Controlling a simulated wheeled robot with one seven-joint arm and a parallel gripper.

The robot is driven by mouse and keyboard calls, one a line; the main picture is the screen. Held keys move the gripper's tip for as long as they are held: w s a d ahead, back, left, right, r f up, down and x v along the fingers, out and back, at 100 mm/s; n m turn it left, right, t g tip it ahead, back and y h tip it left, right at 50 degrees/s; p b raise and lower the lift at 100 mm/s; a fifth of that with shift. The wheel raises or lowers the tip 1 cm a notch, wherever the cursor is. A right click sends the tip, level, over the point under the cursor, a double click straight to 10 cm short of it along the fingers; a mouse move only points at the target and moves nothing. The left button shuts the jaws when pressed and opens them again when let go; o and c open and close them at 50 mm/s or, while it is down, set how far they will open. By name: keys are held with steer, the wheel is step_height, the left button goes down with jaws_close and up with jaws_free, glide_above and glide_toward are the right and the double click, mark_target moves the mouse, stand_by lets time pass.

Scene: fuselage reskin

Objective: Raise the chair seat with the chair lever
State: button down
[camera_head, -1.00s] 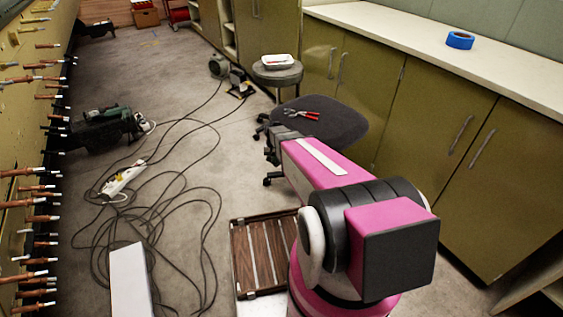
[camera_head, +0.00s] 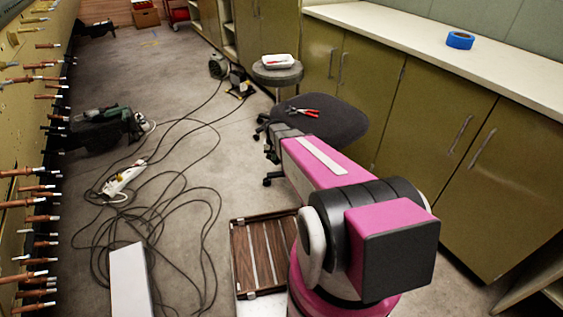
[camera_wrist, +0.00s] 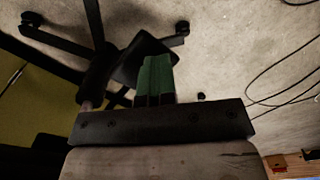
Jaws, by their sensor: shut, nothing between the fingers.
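The dark chair seat (camera_head: 345,122) is right of centre in the head view, with red-handled pliers (camera_head: 312,113) lying on it. My arm reaches to the seat's left edge, and my gripper (camera_head: 271,150) is small and dark there. In the wrist view my gripper (camera_wrist: 155,75) shows green fingers held together with nothing between them. A black flat piece (camera_wrist: 138,52) lies just beyond and beside the fingers; I cannot tell whether it is the chair lever or whether they touch. The chair's black legs (camera_wrist: 58,40) spread at the upper left.
A round stool (camera_head: 277,73) with a white tray stands behind the chair. Olive cabinets (camera_head: 435,125) line the right side. Cables (camera_head: 165,200) cover the floor at left. A wooden slatted piece (camera_head: 262,255) lies by my base. Copper-coloured pins (camera_head: 38,190) stick out at far left.

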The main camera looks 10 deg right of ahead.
steer(key=shift+r, duration=1.25)
stand_by(0.4)
step_height(320, 180, up, 6)
steer(key=shift+f, duration=0.1)
stand_by(1.0)
steer(key=s+r+n, duration=0.1)
steer(key=s+r, duration=0.3)
steer(key=s, duration=0.6)
steer(key=s+r+n, duration=0.1)
steer(key=s+r, duration=0.4)
steer(key=s, duration=0.6)
steer(key=shift+s, duration=0.2)
